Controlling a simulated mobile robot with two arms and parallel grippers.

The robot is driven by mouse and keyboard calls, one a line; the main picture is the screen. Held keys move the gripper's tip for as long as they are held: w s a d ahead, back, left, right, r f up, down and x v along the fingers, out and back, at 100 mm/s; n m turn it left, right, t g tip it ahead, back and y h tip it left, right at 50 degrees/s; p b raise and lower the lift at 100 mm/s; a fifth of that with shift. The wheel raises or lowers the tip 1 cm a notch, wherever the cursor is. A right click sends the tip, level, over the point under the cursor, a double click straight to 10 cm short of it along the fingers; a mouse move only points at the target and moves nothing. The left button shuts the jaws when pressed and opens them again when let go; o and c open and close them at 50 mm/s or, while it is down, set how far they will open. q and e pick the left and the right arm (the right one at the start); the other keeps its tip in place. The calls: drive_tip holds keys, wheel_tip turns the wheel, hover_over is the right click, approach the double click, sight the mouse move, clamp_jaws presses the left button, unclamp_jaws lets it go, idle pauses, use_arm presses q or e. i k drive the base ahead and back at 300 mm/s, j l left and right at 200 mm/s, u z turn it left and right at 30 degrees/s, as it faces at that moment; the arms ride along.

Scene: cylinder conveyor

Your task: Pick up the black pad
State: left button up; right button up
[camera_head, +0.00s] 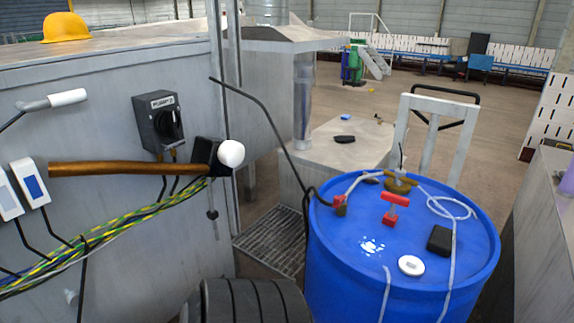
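A small black block (440,240), which may be the black pad, lies flat on the right front of the blue barrel's lid (340,248). A white round cap (411,265) lies to its left, and a pale cord passes close by its right side. Another flat black object (345,139) lies on the grey table behind the barrel; it is too small to tell what it is. Neither of my grippers can be made out in the head view.
A red-handled valve (395,204), a brass fitting (400,184) and hoses stand on the lid. A grey cabinet (110,130) at left carries a wooden-handled mallet (130,169), a switch box (158,122) and cables. A white-framed trolley (464,140) stands behind the barrel.

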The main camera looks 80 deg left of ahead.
sight(441, 240)
drive_tip(key=u, duration=1.35)
drive_tip(key=k+l+u, duration=0.15)
drive_tip(key=u, duration=0.3)
drive_tip(key=k+l+u, duration=0.1)
drive_tip(key=u, duration=0.3)
drive_tip(key=k+u, duration=0.2)
drive_tip(key=u, duration=0.25)
